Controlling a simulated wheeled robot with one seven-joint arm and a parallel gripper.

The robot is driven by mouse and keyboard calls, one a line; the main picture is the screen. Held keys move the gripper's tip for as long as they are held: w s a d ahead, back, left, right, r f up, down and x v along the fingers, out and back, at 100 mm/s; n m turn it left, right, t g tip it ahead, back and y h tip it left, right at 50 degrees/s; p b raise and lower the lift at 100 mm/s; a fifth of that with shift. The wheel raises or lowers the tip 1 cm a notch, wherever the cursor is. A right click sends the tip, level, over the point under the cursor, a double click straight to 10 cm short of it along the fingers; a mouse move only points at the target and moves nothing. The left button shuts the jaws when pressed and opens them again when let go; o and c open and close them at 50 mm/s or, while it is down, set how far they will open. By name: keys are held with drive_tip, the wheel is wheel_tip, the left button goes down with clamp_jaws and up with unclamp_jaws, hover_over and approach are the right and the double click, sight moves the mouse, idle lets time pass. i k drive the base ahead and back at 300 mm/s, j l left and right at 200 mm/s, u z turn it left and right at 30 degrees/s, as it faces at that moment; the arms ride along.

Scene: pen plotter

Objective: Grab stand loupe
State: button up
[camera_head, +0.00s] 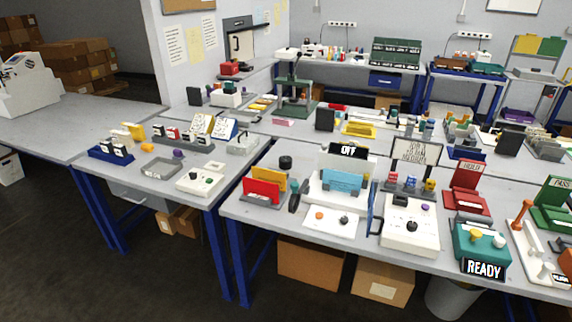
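I cannot pick out the stand loupe with certainty. A small dark round piece (286,162) stands upright near the back of the front right table, behind the red and yellow holders; it may be the loupe, but it is too small to tell. My gripper and arm are not in view.
The front right table (262,222) is crowded with a white machine (342,180), a READY box (480,246) and red stands. The left table (60,135) is mostly bare, with a grey machine (32,85). Cardboard boxes (310,262) and a bin lie below. Dark floor is open in front.

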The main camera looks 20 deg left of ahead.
sight(285, 162)
drive_tip(key=i+j+u, duration=0.2)
drive_tip(key=i+j, duration=0.25)
drive_tip(key=i+j+u, duration=0.15)
drive_tip(key=i+j, duration=0.35)
drive_tip(key=i+j+u, duration=0.2)
drive_tip(key=i+j, duration=0.25)
drive_tip(key=i+j+u, duration=0.15)
drive_tip(key=i+j, duration=0.15)
drive_tip(key=i, duration=0.35)
